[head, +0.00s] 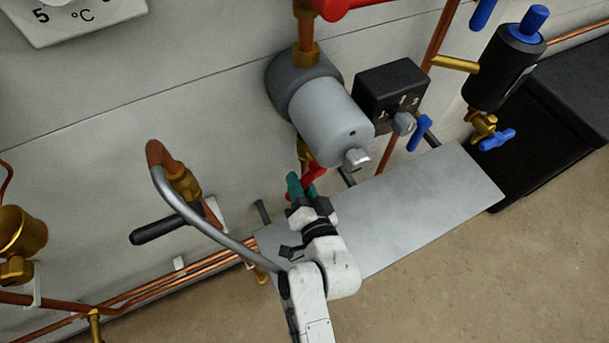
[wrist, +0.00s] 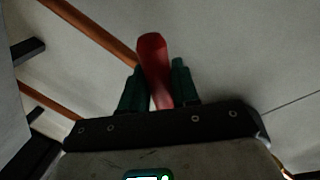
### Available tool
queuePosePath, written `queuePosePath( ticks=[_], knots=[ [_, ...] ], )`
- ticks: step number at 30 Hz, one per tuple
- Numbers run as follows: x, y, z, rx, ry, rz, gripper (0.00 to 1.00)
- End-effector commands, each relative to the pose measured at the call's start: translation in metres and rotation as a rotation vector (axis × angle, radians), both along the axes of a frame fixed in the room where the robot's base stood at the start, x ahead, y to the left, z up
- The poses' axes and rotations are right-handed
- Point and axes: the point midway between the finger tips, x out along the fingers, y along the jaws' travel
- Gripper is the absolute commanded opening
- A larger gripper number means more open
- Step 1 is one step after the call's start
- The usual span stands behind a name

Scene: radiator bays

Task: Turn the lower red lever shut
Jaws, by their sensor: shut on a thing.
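The lower red lever (head: 313,171) shows just below the grey cylindrical pump, partly hidden by my gripper. My gripper (head: 302,187) reaches up to it from below, with green fingertips. In the wrist view the lower red lever (wrist: 153,60) stands between the two green fingers of my gripper (wrist: 158,88), which are shut on it. Its rounded end sticks out past the fingertips. The valve body behind the lever is mostly hidden. An upper red lever (head: 345,6) shows at the top edge of the head view, above the pump.
The grey pump (head: 331,122) hangs right above my gripper. A black box (head: 391,92) with a blue lever (head: 419,133) is to its right. A grey shelf (head: 410,208) lies below.

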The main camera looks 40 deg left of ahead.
Motion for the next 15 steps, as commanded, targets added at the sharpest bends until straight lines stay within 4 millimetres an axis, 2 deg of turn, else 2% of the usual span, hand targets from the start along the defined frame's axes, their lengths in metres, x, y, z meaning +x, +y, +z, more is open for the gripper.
queuePosePath(
  ticks=[1,15],
  knots=[
    [-0.001,0.0,0.008,0.016,0.043,-0.002,0.0],
    [-0.015,0.005,0.028,0.186,0.452,-0.002,0.0]
  ],
)
